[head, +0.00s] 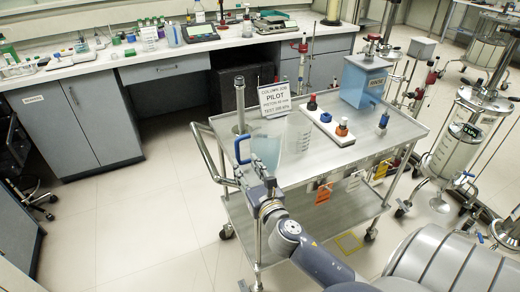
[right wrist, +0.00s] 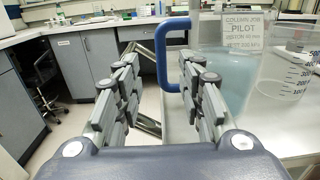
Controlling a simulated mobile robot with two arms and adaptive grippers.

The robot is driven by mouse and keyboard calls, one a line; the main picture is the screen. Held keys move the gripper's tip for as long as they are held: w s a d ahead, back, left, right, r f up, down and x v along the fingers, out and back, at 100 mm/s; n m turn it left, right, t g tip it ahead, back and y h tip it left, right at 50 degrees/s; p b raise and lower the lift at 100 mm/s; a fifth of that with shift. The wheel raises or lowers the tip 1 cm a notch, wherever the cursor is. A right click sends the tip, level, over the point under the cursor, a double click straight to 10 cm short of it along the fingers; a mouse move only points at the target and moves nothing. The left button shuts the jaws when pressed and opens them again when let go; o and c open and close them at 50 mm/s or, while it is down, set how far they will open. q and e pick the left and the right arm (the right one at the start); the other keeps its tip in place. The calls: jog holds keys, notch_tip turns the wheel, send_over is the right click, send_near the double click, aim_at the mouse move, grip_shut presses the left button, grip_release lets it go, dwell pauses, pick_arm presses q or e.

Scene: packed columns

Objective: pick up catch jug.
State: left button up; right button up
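The catch jug, a clear jug with a blue handle (head: 241,148), stands at the left end of the steel cart top (head: 310,170). In the right wrist view the blue handle (right wrist: 163,62) is just ahead, left of the translucent jug body (right wrist: 236,85). My right gripper (head: 259,170) is in front of the jug in the head view. In the right wrist view the right gripper (right wrist: 159,65) is open and empty; its right finger overlaps part of the handle, and I cannot tell whether they touch. My left gripper is not in view.
A clear graduated beaker (right wrist: 288,82) stands right of the jug, with a PILOT sign (head: 274,98) behind. A white tray (head: 322,122) with coloured caps and a blue box (head: 363,82) are on the cart. The cart's push rail (head: 207,150) is at left.

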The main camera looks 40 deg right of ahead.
aim_at(238, 152)
jog(key=p+x, duration=0.1)
jog(key=x, duration=0.8)
jog(key=shift+d+f, duration=0.1)
jog(key=shift+f, duration=0.1)
jog(key=shift+s, duration=0.1)
jog(key=shift+c, duration=0.2)
grip_shut()
jog(key=shift+r, duration=0.15)
